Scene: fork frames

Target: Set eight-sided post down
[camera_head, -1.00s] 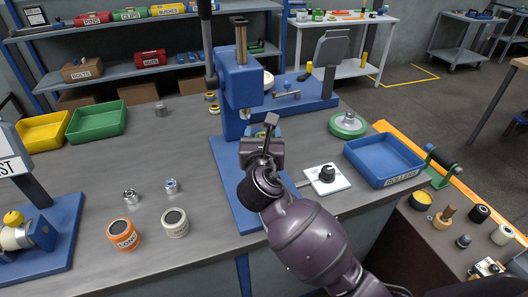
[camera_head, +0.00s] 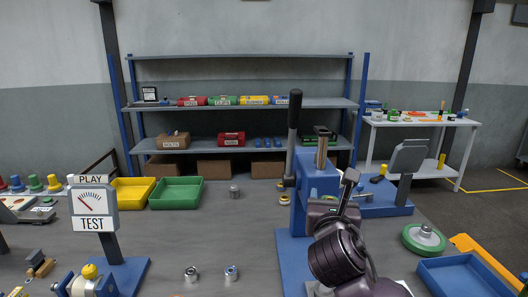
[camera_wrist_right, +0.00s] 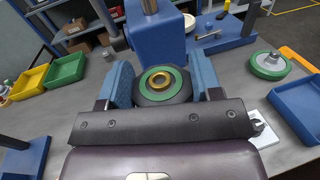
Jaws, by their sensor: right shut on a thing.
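My right gripper (camera_head: 347,193) is in front of the blue press (camera_head: 318,178). My left gripper is not in view.
A green wheel (camera_head: 425,238) and a blue tray (camera_head: 445,287) are on the right. Metal cylinders (camera_head: 234,191) stand on the grey bench. A TEST gauge (camera_head: 94,205), a yellow bin (camera_head: 133,190) and a green bin (camera_head: 176,193) are left. The bench middle is mostly clear.

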